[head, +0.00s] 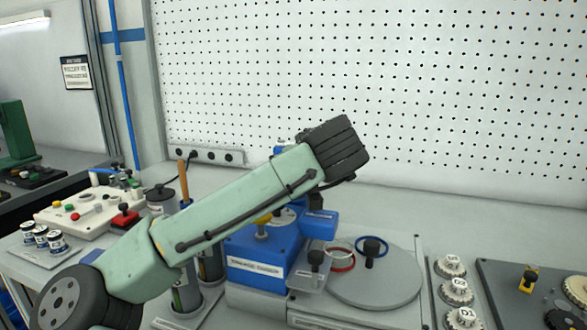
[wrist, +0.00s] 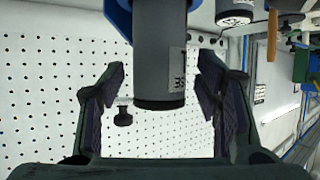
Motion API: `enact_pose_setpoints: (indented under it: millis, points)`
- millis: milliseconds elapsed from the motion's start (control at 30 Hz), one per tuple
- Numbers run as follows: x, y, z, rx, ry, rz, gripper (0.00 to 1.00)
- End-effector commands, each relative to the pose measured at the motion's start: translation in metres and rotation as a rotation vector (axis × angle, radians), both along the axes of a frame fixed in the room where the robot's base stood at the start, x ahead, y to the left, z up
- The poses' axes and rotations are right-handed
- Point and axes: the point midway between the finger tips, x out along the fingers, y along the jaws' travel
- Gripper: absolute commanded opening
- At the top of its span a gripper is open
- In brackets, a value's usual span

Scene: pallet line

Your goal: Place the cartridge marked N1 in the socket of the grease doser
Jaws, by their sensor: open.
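In the wrist view, a grey cylindrical cartridge (wrist: 160,50) with a black end stands between the fingers of my gripper (wrist: 162,64). The fingers are open, with a visible gap on each side of it. Its pale label is cut at the edge and too small to read, so I cannot confirm N1. Blue parts (wrist: 119,16) flank the cartridge's far end, which runs out of frame. In the head view, a blue machine (head: 262,250), seemingly the grease doser, stands below my arm; its label is unreadable. My arm hides the fingers, the cartridge and the socket there.
Dark cylinders stand in a grey holder (head: 186,310) left of the blue machine. A grey round plate (head: 375,283) with red and blue rings lies to its right. Numbered white knobs (head: 453,266) sit further right. Small jars (head: 40,236) and a button panel (head: 92,214) are left.

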Motion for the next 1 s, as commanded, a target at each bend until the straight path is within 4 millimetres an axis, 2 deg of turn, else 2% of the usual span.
enact_pose_setpoints:
  millis: [300,500,700,1000]
  points:
    - [-0.058,-0.016,0.027,-0.001,-0.003,-0.005,0.58]
    - [-0.085,-0.021,0.041,0.002,-0.001,-0.002,0.58]
    - [-0.094,-0.023,0.046,0.001,-0.001,0.000,0.58]
    - [-0.094,-0.024,0.047,-0.004,-0.005,-0.008,0.58]
